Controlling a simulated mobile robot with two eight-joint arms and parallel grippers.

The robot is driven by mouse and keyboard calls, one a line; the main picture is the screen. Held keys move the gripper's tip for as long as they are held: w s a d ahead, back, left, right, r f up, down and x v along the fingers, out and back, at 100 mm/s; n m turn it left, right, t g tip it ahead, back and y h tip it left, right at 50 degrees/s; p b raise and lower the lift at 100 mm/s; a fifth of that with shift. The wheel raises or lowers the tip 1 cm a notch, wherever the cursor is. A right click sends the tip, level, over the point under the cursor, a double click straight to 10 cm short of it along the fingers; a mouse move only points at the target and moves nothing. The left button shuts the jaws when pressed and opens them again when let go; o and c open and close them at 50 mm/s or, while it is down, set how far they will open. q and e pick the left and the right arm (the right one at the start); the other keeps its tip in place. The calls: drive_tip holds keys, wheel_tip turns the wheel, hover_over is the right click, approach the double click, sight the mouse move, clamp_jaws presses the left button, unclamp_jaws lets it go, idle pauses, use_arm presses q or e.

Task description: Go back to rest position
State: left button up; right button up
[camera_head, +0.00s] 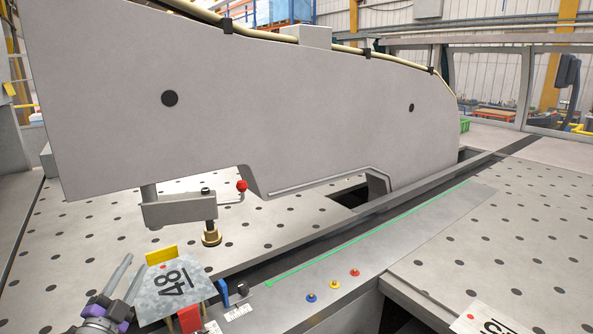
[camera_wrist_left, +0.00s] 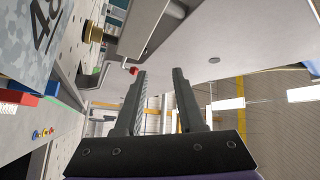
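My left gripper (camera_head: 124,286) shows at the lower left in the head view, beside a grey metal piece marked 48 (camera_head: 174,287). In the left wrist view its two fingers (camera_wrist_left: 158,100) stand apart with nothing between them. The piece marked 48 also shows at the upper left of the left wrist view (camera_wrist_left: 28,45), clear of the fingers. My right gripper is in neither view.
The large grey panel bender body (camera_head: 260,100) hangs over a perforated metal table (camera_head: 110,240). A red-knobbed lever (camera_head: 241,186) and a brass foot (camera_head: 211,236) sit below it. Blue, yellow and red buttons (camera_head: 334,285) line the front strip. A marked plate (camera_head: 488,319) lies lower right.

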use_arm(q)
drive_tip(key=s+d+f+n+g, duration=0.6)
drive_tip(key=s+d+f+g, duration=0.2)
drive_tip(key=s+f, duration=0.4)
drive_tip(key=s+d+f+n+g, duration=0.6)
drive_tip(key=s+d+f, duration=0.4)
drive_tip(key=s+f, duration=0.2)
drive_tip(key=s+g+p, duration=0.1)
drive_tip(key=s, duration=0.1)
drive_tip(key=shift+s+d+n+g+y, duration=0.3)
drive_tip(key=shift+s+d+g+y, duration=0.05)
drive_tip(key=shift+d+g+y, duration=0.05)
